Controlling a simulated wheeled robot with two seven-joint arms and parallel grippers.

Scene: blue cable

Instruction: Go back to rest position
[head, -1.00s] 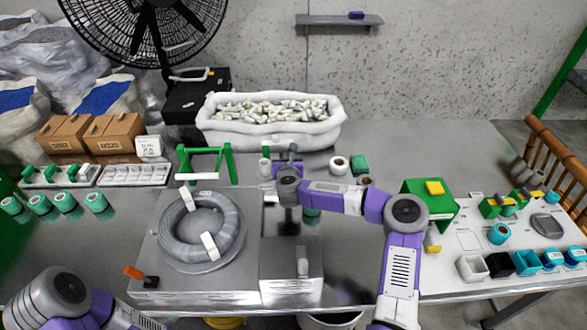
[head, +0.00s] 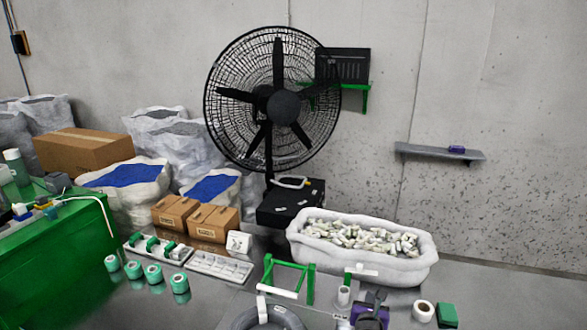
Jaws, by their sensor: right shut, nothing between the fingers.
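My left gripper and arm are out of view. The top of a grey cable coil (head: 268,316) shows at the bottom edge, left of my right gripper; the rest of it is cut off.
A white bin (head: 427,268) full of small pieces stands behind my right gripper. A green frame (head: 310,287) stands left of it. White tape (head: 424,308) and a green block (head: 447,315) lie right. A black fan (head: 283,107) and cardboard boxes (head: 213,222) are farther back.

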